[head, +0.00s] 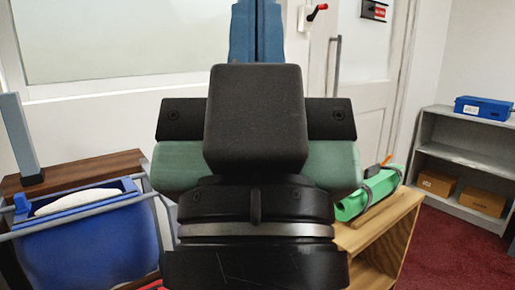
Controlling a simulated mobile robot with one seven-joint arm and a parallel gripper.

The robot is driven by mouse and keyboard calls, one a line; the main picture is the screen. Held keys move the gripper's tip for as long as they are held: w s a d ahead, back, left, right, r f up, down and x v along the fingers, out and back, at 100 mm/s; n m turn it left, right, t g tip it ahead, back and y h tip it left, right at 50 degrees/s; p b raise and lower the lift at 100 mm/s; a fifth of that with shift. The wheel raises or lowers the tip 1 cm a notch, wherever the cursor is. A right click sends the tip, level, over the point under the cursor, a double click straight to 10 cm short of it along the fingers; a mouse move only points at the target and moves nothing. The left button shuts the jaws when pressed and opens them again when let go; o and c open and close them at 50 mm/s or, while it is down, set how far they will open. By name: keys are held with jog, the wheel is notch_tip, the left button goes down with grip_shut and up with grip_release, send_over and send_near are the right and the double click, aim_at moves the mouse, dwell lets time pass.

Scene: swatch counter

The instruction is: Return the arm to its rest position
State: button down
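My own arm fills the middle of the head view, close to the camera. A dark block with side plates and a black ringed base belongs to it. This could be the back of my gripper (255,120), but I cannot make out its fingertips, so I cannot tell whether it is open or shut. No held object can be made out. The arm hides much of the scene behind it.
A blue bin (85,245) with a white item stands at left by a brown wooden top (100,165). At right are a wooden unit (385,235) with a green object (370,193) and a grey shelf (465,155) with boxes. Red carpet (450,250) lies open between them.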

notch_tip(320, 180, up, 32)
jog(key=p, duration=3)
